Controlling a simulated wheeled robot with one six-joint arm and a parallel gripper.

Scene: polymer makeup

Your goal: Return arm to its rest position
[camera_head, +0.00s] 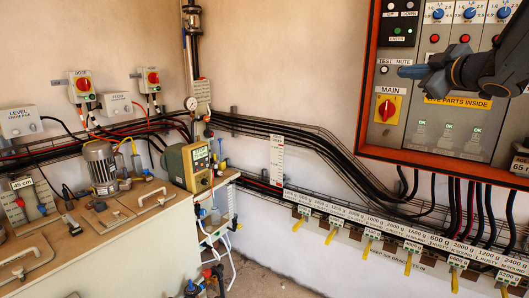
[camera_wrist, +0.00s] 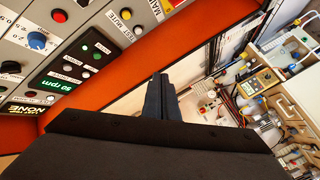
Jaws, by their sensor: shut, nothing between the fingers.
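My gripper (camera_head: 406,71) shows at the upper right of the head view, in front of the orange-framed control panel (camera_head: 366,84). Its fingers point left, near the TEST and MUTE labels and above the red MAIN switch (camera_head: 387,110). In the wrist view my gripper (camera_wrist: 160,82) is shut and empty, its dark fingers together in the middle. The wrist view shows the panel's orange edge (camera_wrist: 118,79) to the left of and behind the fingers. I cannot tell the exact gap between fingers and panel. My arm comes in from the right edge of the head view.
A bench (camera_head: 160,245) with a motor (camera_head: 101,165) and a yellow-green pump unit (camera_head: 186,165) stands at the left. Black cables (camera_head: 320,147) run along the wall to below the panel. The wall left of the panel is bare.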

